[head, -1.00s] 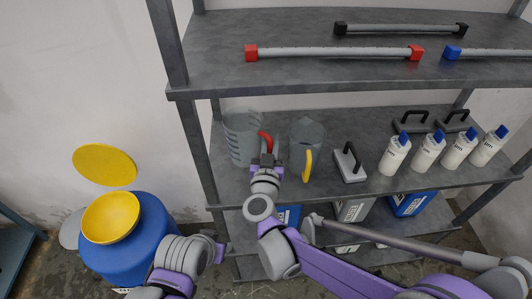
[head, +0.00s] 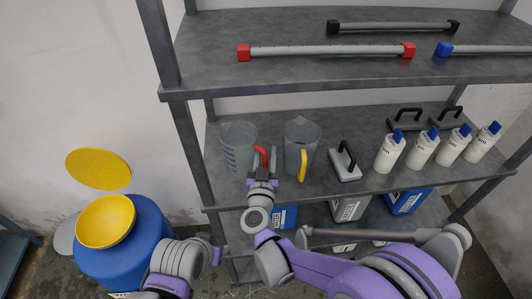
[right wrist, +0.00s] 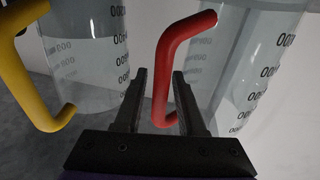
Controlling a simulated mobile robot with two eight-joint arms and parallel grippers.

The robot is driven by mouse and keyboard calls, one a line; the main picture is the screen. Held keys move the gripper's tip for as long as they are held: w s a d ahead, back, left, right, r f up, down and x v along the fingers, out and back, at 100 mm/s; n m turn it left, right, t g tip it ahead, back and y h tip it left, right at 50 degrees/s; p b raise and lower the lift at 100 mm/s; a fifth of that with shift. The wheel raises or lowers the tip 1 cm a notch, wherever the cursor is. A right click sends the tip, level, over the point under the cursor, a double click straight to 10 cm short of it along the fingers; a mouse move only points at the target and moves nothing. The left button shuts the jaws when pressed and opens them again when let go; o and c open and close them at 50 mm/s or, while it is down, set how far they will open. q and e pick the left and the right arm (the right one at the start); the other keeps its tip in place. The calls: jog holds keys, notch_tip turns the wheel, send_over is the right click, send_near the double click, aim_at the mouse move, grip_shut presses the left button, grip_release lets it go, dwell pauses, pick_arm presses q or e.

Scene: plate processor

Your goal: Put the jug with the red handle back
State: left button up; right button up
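The clear jug with the red handle (head: 237,146) stands upright on the middle shelf, near its left end. My right gripper (head: 262,173) is in front of it, at the handle. In the right wrist view the red handle (right wrist: 168,70) hangs between the two parted fingers (right wrist: 163,105), with a visible gap to them. The jug's body (right wrist: 265,60) is to the right there. My left gripper (head: 217,254) is low, left of the shelf; its fingers cannot be made out.
A jug with a yellow handle (head: 303,143) stands close to the right. A grey block with a black handle (head: 344,163) and several white bottles (head: 421,152) are further right. A blue barrel (head: 125,262) with a yellow funnel (head: 106,221) is at lower left.

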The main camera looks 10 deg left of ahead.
jog(key=shift+o, duration=0.2)
jog(key=shift+r, duration=0.2)
jog(key=shift+s+d+r+n+y+b, duration=0.45)
jog(key=shift+s+d+r+y+b, duration=0.25)
jog(key=shift+s, duration=1.95)
jog(key=shift+s+d+r+n+y+b, duration=0.45)
jog(key=shift+s+r+y+b, duration=0.35)
jog(key=shift+s, duration=1.85)
jog(key=s+d+f+m+g+h, duration=0.1)
jog(key=s+d+f+g, duration=0.3)
jog(key=d, duration=0.4)
jog(key=s+d+f+m+g+h, duration=0.1)
jog(key=s+d+f+g, duration=0.3)
jog(key=s+d, duration=0.3)
jog(key=s+d+f+g+h, duration=0.2)
jog(key=s+d+f+g, duration=0.3)
jog(key=d, duration=0.4)
jog(key=shift+s+d+f+m, duration=0.25)
jog(key=shift+s+f+m, duration=0.15)
jog(key=shift+s+f, duration=0.15)
